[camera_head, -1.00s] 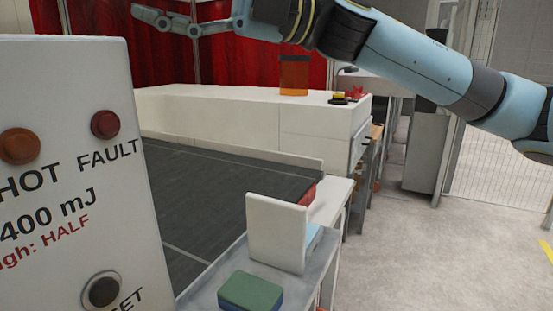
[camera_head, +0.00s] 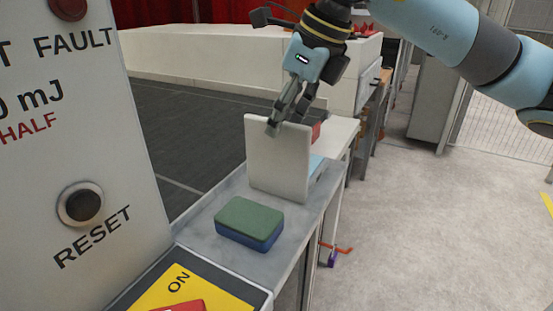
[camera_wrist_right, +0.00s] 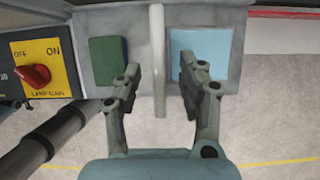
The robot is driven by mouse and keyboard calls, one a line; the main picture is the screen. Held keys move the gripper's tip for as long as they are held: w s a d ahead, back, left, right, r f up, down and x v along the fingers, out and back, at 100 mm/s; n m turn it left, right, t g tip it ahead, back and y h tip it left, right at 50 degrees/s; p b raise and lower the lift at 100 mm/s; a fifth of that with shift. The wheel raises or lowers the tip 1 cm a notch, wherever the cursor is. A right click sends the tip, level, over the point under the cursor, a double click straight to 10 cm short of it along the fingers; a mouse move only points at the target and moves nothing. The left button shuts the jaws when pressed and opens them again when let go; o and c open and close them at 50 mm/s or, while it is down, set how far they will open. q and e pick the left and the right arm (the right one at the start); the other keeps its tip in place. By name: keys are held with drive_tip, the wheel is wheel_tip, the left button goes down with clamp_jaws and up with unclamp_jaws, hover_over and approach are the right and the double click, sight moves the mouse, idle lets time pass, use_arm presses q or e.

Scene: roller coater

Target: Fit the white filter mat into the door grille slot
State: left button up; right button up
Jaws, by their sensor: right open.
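The white filter mat (camera_head: 277,160) stands upright on the grey side shelf (camera_head: 220,262). In the right wrist view the mat (camera_wrist_right: 157,60) shows edge-on as a narrow white strip. My right gripper (camera_head: 274,130) points down at the mat's top edge in the head view. In the right wrist view my right gripper (camera_wrist_right: 158,68) is open, with one finger on each side of the mat and gaps between. I cannot tell how deep the fingers reach. The door grille slot is not seen in these frames. My left gripper is not in view.
A green and blue sponge-like block (camera_head: 249,222) lies in front of the mat. A light blue pad (camera_wrist_right: 201,55) lies on its other side. A panel with a RESET button (camera_head: 80,205) stands left. A red switch (camera_wrist_right: 37,75) sits on a yellow plate. The conveyor (camera_head: 190,125) lies behind.

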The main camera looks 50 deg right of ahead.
sight(276, 160)
drive_tip(key=shift+x, duration=0.9)
drive_tip(key=shift+p+x, duration=0.75)
drive_tip(key=shift+x, duration=1.85)
drive_tip(key=shift+a, duration=0.1)
drive_tip(key=shift+f+b, duration=0.15)
drive_tip(key=shift+b, duration=0.35)
clamp_jaws()
